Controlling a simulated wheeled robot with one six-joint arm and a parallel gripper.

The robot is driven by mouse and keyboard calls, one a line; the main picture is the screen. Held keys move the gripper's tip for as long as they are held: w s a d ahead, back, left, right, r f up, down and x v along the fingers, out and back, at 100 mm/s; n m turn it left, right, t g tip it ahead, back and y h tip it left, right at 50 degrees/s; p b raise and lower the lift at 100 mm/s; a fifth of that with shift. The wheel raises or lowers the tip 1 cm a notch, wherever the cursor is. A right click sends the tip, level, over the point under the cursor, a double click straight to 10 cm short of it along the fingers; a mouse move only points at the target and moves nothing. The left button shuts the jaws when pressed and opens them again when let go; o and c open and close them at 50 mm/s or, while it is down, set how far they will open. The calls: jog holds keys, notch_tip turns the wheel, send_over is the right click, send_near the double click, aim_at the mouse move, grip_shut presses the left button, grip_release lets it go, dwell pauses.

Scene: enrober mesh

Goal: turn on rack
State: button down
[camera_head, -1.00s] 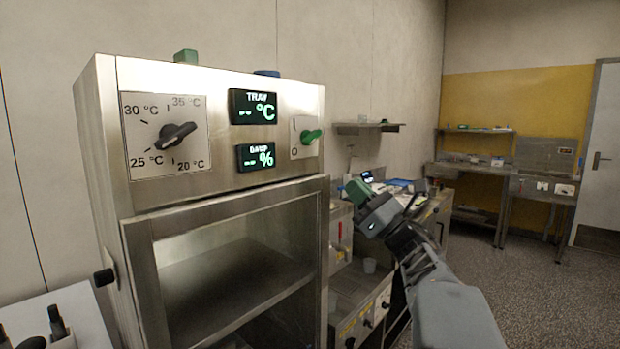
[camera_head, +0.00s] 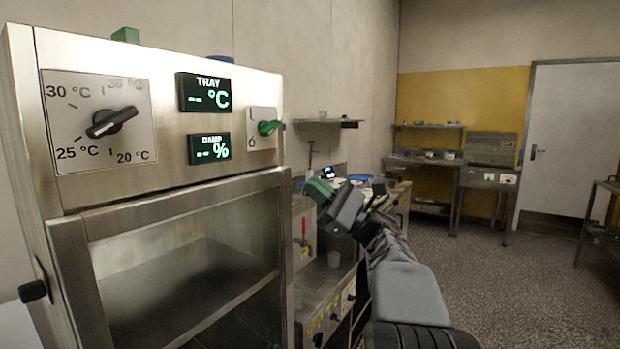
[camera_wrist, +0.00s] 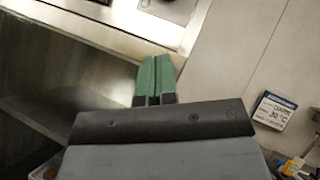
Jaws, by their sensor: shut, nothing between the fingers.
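The rack is a steel cabinet (camera_head: 180,195) at the left of the head view, with a glass-fronted opening below its control panel. Its green switch (camera_head: 269,127) sits on a small plate marked I and O at the panel's right end. The switch handle points sideways to the right. The TRAY display (camera_head: 206,93) and the DAMP display (camera_head: 209,148) show dashes. A black temperature knob (camera_head: 111,122) is on the left dial. My gripper (camera_head: 319,190) is below and right of the switch, apart from it. Its green fingers (camera_wrist: 155,78) are together and empty in the wrist view.
A wall shelf (camera_head: 328,122) is behind the cabinet's right side. A low bench (camera_head: 325,290) with tools and cups stands right of the cabinet. Another workbench (camera_head: 425,160) is at the back. The floor (camera_head: 510,290) at right is open.

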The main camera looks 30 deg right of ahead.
aim_at(263, 136)
jog(key=p+x, duration=0.2)
jog(key=x, duration=0.6)
jog(key=shift+r, duration=0.15)
jog(key=shift+s+a+r+p, duration=0.15)
jog(key=shift+a+r+p, duration=0.15)
jog(key=shift+r, duration=0.15)
jog(key=shift+s+a+r+p, duration=0.15)
jog(key=shift+a+r+p, duration=0.1)
jog(key=shift+r, duration=0.2)
jog(key=shift+s+a+r, duration=0.2)
jog(key=shift+a+r, duration=0.1)
jog(key=shift+r, duration=0.3)
jog(key=shift+f, duration=0.15)
